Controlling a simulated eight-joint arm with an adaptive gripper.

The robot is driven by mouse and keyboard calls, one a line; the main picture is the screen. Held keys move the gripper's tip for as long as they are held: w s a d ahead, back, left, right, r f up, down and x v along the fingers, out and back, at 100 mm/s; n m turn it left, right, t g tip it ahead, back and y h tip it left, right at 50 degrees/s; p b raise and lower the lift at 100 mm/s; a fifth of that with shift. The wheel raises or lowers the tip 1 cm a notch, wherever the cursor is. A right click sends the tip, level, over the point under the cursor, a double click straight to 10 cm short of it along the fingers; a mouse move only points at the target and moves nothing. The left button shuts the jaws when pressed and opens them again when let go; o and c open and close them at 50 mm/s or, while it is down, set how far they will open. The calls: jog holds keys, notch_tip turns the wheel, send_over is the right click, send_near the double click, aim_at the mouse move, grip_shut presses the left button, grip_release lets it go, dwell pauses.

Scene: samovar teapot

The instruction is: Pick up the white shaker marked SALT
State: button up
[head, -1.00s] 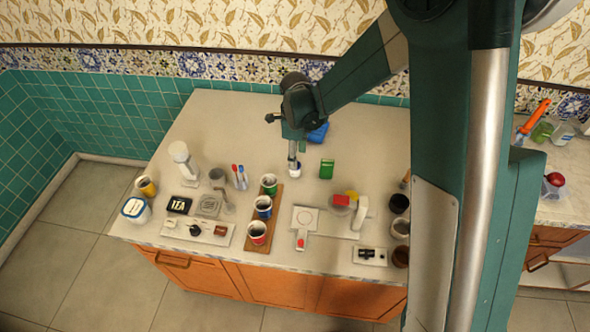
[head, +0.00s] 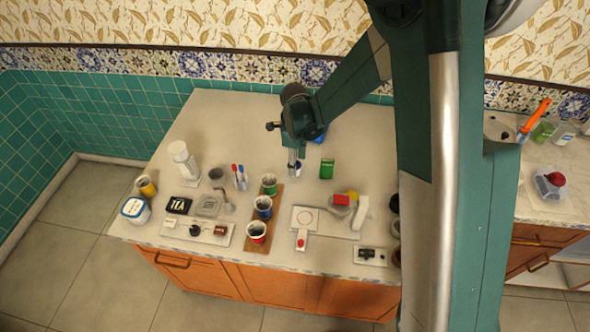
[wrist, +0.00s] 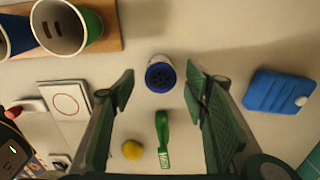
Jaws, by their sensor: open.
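A small white shaker with a blue, holed lid (wrist: 160,75) stands upright, seen from above in the wrist view. I cannot read a label on it. In the head view it is mostly hidden behind my gripper (head: 293,170). In the wrist view my gripper (wrist: 160,88) is open, with one finger to the left of the shaker and one to the right. The shaker lies near the line between the fingertips, with a gap on both sides. I cannot tell whether the fingertips are down at its height.
Several cups, one green (head: 269,184), stand on a wooden board (head: 278,198) to the front left. The counter behind the gripper is largely clear.

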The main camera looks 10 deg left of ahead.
jog(key=shift+a+f, duration=0.1)
jog(key=shift+f, duration=1.7)
jog(key=c, duration=1)
